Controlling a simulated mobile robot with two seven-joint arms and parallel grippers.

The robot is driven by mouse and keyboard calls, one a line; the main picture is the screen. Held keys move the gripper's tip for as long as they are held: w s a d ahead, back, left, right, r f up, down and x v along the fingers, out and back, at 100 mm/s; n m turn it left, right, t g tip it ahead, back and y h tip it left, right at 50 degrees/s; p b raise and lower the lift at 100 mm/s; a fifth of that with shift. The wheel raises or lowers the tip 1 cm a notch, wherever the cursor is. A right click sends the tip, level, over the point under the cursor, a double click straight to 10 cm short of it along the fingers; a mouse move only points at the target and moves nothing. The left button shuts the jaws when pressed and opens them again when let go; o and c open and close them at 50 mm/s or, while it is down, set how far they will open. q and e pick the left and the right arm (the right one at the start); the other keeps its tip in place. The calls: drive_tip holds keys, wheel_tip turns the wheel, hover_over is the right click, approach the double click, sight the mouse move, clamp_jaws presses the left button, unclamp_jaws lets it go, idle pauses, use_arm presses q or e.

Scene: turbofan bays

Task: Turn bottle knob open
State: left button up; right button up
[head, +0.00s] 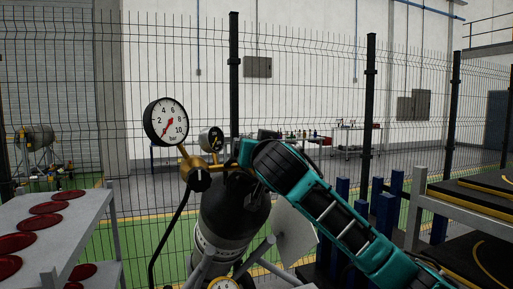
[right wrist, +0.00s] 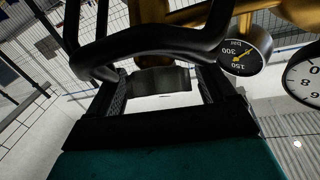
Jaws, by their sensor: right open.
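The dark gas bottle (head: 235,215) stands tilted in the middle of the head view, with a brass regulator (head: 213,171) at its top. My right arm comes in from the right, and its teal wrist covers the bottle top in the head view. In the right wrist view my right gripper (right wrist: 160,88) is open, its two fingers apart on either side of a dark, rounded piece (right wrist: 160,78) that looks like the bottle knob. Contact cannot be told. A black curved bar (right wrist: 150,45) crosses in front of the fingers. My left gripper is not in view.
A large gauge (head: 166,121) and a small gauge (head: 211,139) sit on the regulator, close to my right gripper. A black regulator knob (head: 199,180) and hose hang below. A grey shelf (head: 75,225) with red discs stands left; a wire fence rises behind.

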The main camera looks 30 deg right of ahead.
drive_tip(key=c, duration=1)
